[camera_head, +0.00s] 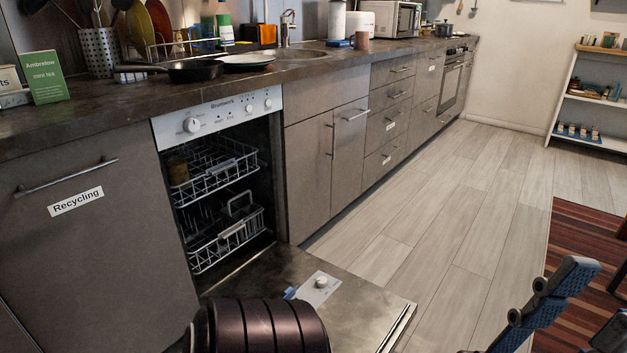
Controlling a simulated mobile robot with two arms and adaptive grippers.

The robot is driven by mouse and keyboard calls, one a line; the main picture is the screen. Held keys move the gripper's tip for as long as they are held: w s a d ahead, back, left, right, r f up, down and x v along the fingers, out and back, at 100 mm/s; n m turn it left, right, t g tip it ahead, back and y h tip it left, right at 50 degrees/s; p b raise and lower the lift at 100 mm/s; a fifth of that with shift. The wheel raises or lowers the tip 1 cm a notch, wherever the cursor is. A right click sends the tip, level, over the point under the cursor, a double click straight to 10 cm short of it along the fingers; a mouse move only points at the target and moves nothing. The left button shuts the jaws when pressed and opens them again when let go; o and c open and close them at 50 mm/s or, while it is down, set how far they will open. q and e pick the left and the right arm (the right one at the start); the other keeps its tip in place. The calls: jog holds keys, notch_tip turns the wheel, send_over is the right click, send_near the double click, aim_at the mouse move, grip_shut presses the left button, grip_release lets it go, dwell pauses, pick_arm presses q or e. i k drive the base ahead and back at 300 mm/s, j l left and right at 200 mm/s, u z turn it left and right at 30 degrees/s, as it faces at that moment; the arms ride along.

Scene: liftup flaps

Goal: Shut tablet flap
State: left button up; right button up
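The dishwasher (215,112) stands open, its door (365,313) folded down flat. On the door's inner face is a pale dispenser panel (313,291) with a round cap (321,282). The tablet flap's position cannot be made out; my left arm covers part of this area. My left gripper is mostly hidden behind its dark wrist; a small blue part of it (290,292) shows at the panel's left edge, and contact cannot be told. My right gripper (588,298) is at the lower right, over the floor, with blue fingers apart and nothing between them.
Two wire racks (215,165) sit inside the dishwasher, the upper one holding a brownish cup (178,171). The countertop (120,102) above carries pans and kitchenware. Wooden floor (450,240) lies clear to the right, with a striped rug (585,250) beyond.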

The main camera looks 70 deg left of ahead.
aim_at(290, 292)
jog(key=i+u, duration=0.2)
jog(key=u, duration=0.15)
jog(key=i+u, duration=0.2)
jog(key=u, duration=0.15)
jog(key=i+l+u, duration=0.3)
jog(key=i+u, duration=0.1)
jog(key=u, duration=0.3)
jog(key=i+u, duration=0.15)
jog(key=u, duration=0.25)
jog(key=i+u, duration=0.1)
jog(key=u, duration=0.3)
jog(key=i+l+u, duration=0.1)
jog(key=u, duration=0.3)
jog(key=l+u, duration=0.2)
jog(key=u, duration=0.2)
jog(key=i+l+u, duration=0.2)
jog(key=l+u, duration=0.2)
jog(key=i+l+u, duration=0.1)
jog(key=l+u, duration=0.3)
